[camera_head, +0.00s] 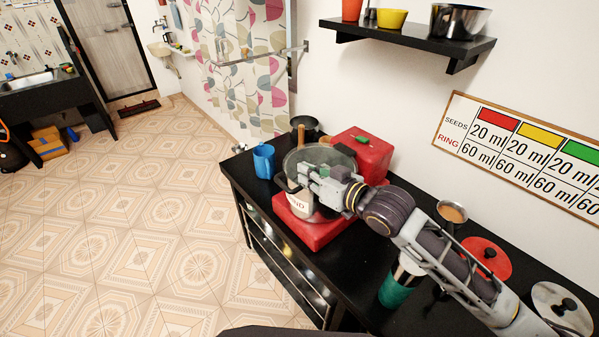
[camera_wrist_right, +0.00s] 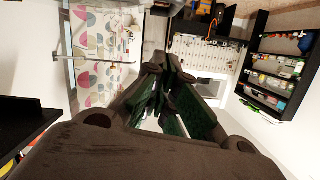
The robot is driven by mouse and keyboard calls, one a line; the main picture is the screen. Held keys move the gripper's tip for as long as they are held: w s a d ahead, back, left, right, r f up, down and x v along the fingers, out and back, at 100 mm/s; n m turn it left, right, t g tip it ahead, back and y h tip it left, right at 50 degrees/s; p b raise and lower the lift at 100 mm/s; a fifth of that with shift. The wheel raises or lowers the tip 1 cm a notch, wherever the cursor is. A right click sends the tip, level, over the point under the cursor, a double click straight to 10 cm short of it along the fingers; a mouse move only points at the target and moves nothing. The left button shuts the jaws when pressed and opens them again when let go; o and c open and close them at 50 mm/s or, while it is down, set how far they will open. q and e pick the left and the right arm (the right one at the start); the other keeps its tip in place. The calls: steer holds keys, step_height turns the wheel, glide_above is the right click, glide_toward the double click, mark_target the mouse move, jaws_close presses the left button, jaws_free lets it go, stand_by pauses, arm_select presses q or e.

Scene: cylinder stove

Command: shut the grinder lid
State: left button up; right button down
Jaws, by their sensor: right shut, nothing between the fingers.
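The grinder has a red base (camera_head: 318,235) on the black counter and a pale bowl (camera_head: 299,208) with partly hidden lettering. Its clear round lid (camera_head: 318,153) shows above the bowl, behind my right gripper. My gripper covers part of the lid and bowl, so I cannot tell how far open the lid is. My right gripper (camera_head: 308,176) is shut and empty, over the grinder's near side, beside or against the lid; contact is unclear. Its closed fingers (camera_wrist_right: 162,75) also show in the right wrist view, with no grinder visible there. My left gripper is out of view.
A blue mug (camera_head: 264,161) stands left of the grinder and a red box (camera_head: 362,152) behind it. A green cup (camera_head: 397,287), a red lid (camera_head: 484,258) and a steel lid (camera_head: 562,306) sit to the right. A black shelf (camera_head: 410,37) hangs above.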

steer(key=shift+v, duration=1.85)
